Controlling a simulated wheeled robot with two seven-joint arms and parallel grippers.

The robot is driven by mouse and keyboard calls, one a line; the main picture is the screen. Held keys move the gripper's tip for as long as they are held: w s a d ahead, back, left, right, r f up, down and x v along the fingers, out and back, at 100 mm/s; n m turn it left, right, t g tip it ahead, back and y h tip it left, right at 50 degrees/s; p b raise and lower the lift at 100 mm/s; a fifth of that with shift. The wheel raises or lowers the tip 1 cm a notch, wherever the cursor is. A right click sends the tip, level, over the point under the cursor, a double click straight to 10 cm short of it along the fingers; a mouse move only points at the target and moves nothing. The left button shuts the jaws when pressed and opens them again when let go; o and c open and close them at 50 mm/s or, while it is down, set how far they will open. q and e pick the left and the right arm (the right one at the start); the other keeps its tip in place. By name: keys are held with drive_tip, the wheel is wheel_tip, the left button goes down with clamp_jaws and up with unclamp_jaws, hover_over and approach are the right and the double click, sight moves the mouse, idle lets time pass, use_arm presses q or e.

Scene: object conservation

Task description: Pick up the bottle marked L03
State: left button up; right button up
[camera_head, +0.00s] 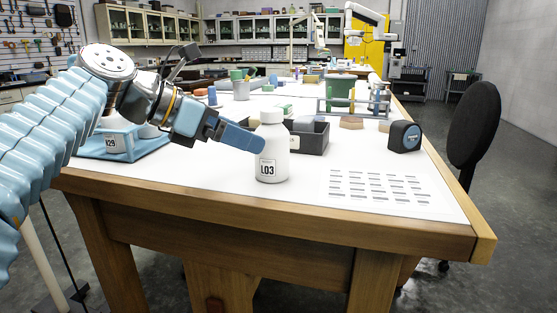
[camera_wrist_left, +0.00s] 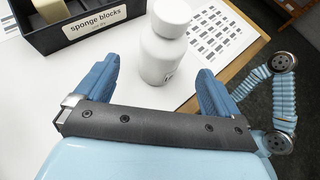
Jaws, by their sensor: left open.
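The white bottle marked L03 (camera_head: 271,150) stands upright on the table near its front edge in the head view. In the left wrist view the bottle (camera_wrist_left: 163,50) stands beyond and between the two blue fingertips. My left gripper (camera_head: 248,141) reaches in from the left, with its blue fingers beside the bottle's upper part. In the left wrist view my left gripper (camera_wrist_left: 157,75) is open, with one finger on either side of the bottle's near side; contact cannot be told. My right gripper is not in view.
A dark tray labelled sponge blocks (camera_wrist_left: 80,31) sits close behind the bottle. A tape measure (camera_head: 404,137), a test-tube rack (camera_head: 353,104) and a printed sheet (camera_head: 385,188) are to the right. The table's front edge is near.

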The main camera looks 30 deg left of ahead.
sight(272, 151)
use_arm(q)
drive_tip(key=x, duration=0.8)
drive_tip(key=shift+s+f+b, duration=0.1)
drive_tip(key=shift+f+b, duration=0.2)
drive_tip(key=c, duration=1.1)
